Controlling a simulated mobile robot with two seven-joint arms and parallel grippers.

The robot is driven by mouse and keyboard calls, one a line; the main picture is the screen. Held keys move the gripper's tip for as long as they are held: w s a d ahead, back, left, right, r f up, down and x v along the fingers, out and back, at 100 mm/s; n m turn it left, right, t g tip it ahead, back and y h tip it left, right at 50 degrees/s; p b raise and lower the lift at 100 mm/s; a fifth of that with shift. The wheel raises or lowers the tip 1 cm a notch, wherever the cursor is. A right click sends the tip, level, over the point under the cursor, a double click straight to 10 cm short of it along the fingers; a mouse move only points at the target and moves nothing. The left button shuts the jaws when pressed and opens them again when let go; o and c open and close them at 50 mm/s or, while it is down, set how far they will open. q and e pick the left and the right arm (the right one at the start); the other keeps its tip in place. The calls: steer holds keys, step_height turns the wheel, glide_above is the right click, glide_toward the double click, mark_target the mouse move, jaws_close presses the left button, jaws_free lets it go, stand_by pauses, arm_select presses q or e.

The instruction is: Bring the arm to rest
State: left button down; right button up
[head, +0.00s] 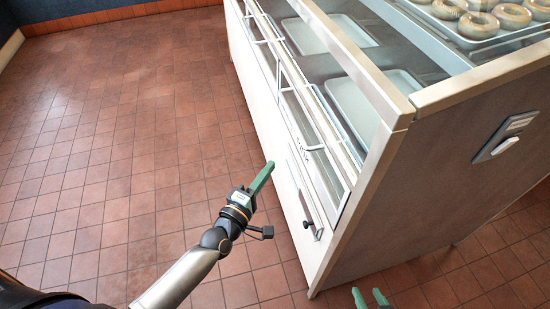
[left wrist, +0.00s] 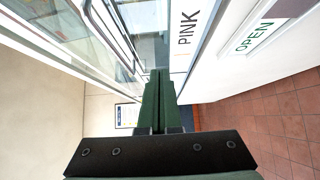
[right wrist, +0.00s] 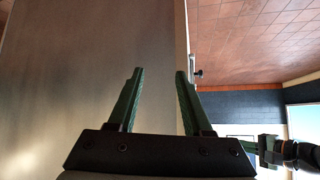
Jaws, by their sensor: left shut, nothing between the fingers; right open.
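My left gripper (head: 262,176) is in the middle of the head view, beside the left face of the display counter (head: 385,200). Its green fingers are shut with nothing between them, as the left wrist view (left wrist: 156,85) also shows. My right gripper (head: 370,295) shows only its green fingertips at the bottom edge of the head view, close to the counter's near end. In the right wrist view its fingers (right wrist: 158,75) are spread apart and empty, with the counter's end panel in front. The rest of the right arm is hidden from the head view.
The counter holds pale trays (head: 352,108) behind its framed glass side, and ring-shaped doughnuts (head: 478,25) on a tray at the top right. A dark knob (head: 308,224) sticks out low on its left face. The tiled floor (head: 110,130) to the left is clear.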

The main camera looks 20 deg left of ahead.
arm_select(q)
steer(key=s+a+f+m+g+p, duration=0.1)
steer(key=s+f+m+g+p, duration=0.2)
steer(key=s+m, duration=0.5)
steer(key=s+a+f+m+g+y+p, duration=0.1)
steer(key=s+f+m+g+p, duration=0.2)
steer(key=s+m, duration=0.6)
steer(key=s+g+p, duration=0.1)
steer(key=s+g, duration=0.1)
steer(key=shift+s+a+f+y+p, duration=0.15)
steer(key=shift+s+f+y+p, duration=0.15)
steer(key=shift+s+p, duration=0.1)
